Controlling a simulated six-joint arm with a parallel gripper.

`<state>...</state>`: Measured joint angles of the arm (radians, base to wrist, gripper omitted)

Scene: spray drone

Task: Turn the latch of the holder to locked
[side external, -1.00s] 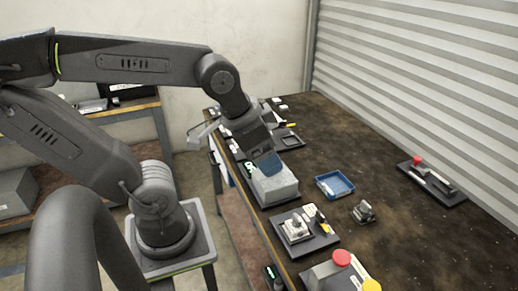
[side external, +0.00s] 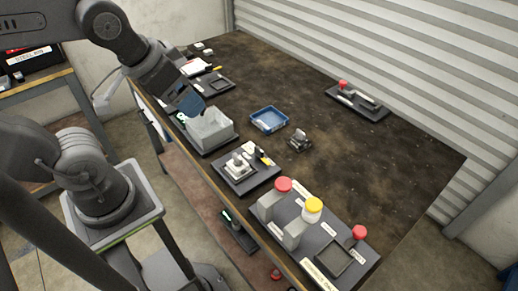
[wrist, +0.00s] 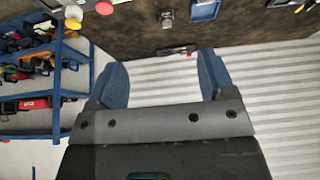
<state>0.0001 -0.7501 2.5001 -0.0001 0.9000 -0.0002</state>
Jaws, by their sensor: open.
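A small dark plate (side external: 250,182) lies near the table's front edge in the side view. On it sit a pale block with a metal fitting (side external: 238,168) and a small black-and-yellow part (side external: 263,156) beside white labels. This may be the holder and its latch, but the latch's setting is too small to read. My gripper (side external: 187,103) is above the grey bin's back left edge, apart from that plate. In the wrist view my gripper (wrist: 162,64) has its two blue fingers wide apart, with nothing between them.
A blue tray (side external: 269,119) and a small metal part (side external: 300,140) lie mid-table. A dark base with red and yellow caps (side external: 313,209) is nearer. A red-knobbed plate (side external: 358,102) is by the shutter. The table's right is clear.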

